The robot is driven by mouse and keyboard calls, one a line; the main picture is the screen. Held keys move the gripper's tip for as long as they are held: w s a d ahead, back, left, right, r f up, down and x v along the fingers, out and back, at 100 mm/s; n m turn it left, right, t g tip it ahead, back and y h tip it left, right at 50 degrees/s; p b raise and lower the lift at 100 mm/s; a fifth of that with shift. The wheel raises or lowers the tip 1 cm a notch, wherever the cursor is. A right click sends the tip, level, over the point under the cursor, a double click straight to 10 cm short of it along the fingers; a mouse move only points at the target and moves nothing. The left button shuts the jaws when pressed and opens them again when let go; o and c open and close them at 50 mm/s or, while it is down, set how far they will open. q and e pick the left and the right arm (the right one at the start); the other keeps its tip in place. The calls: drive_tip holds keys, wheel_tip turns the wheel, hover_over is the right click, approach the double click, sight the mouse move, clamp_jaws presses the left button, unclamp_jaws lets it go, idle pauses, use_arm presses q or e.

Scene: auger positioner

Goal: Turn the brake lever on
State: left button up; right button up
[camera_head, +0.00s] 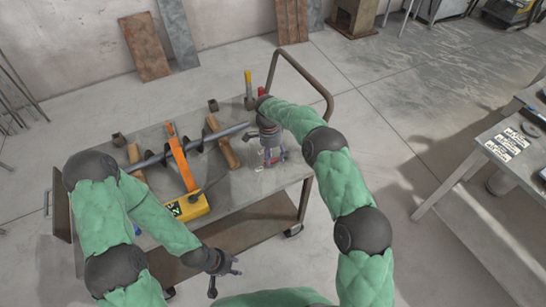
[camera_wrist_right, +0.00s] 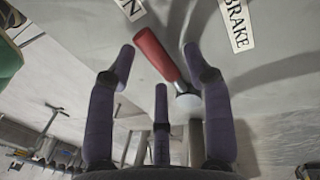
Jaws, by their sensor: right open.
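The red-handled lever (camera_wrist_right: 157,54) shows in the right wrist view, tilted, with a pale rounded base. It lies between the spread fingers of my right gripper (camera_wrist_right: 160,75), with no clear contact. A label reading BRAKE (camera_wrist_right: 237,23) is to its right, and a partly cut-off label ending in N (camera_wrist_right: 131,8) is to its left. In the head view my right gripper (camera_head: 272,157) points down at the right end of the cart (camera_head: 235,195) and mostly hides the lever. My left gripper (camera_head: 225,270) is open and empty in front of the cart.
An auger (camera_head: 203,139) lies along the cart with an orange bar (camera_head: 181,158) across it and a yellow box (camera_head: 187,207) in front. A yellow handle (camera_head: 248,77) and a red one (camera_head: 262,91) stand behind my right wrist. The cart's handle rail (camera_head: 307,78) rises beyond.

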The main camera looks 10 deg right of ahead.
wheel_tip(320, 180, up, 12)
drive_tip(key=w, duration=0.2)
drive_tip(key=shift+w+a+f, duration=0.15)
drive_tip(key=shift+a, duration=0.25)
idle(0.4)
